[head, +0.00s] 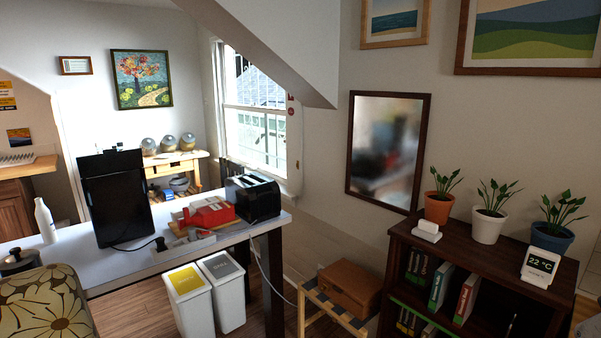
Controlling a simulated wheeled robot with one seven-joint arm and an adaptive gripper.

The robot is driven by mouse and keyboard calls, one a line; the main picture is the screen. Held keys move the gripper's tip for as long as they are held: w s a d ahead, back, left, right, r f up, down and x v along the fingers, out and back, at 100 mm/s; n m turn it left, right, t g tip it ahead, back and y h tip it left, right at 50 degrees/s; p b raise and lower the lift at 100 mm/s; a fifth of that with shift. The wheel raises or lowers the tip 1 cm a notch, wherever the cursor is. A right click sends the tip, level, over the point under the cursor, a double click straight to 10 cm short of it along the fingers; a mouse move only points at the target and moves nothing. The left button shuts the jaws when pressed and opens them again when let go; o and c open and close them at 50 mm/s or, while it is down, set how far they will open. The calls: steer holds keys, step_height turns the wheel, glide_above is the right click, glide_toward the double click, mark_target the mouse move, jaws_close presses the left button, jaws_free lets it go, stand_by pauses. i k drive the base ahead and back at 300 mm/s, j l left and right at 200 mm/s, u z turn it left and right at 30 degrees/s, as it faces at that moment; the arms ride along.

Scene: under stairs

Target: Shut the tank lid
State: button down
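A tall black appliance (115,197) stands on the white-topped table (75,268), left of the middle of the head view. It shows a broad, flat dark face, and a cord runs from its base. Small parts stick up at its top edge; I cannot tell whether one is a raised lid. No tank or tank lid can be made out for certain. My gripper is not in view.
A white bottle (45,221), red device (207,212) and black toaster (252,198) share the table. A bookshelf (480,250) with plants stands right. Little floor shows.

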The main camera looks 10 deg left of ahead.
mark_target(111, 160)
steer(key=i+j+u, duration=0.2)
steer(key=i+u, duration=0.15)
steer(key=i, duration=0.2)
steer(key=i+u, duration=0.35)
steer(key=i, duration=0.2)
steer(key=i+l+u, duration=0.1)
steer(key=i+u, duration=0.3)
steer(key=i, duration=0.2)
steer(key=i+u, duration=0.2)
steer(key=i, duration=0.8)
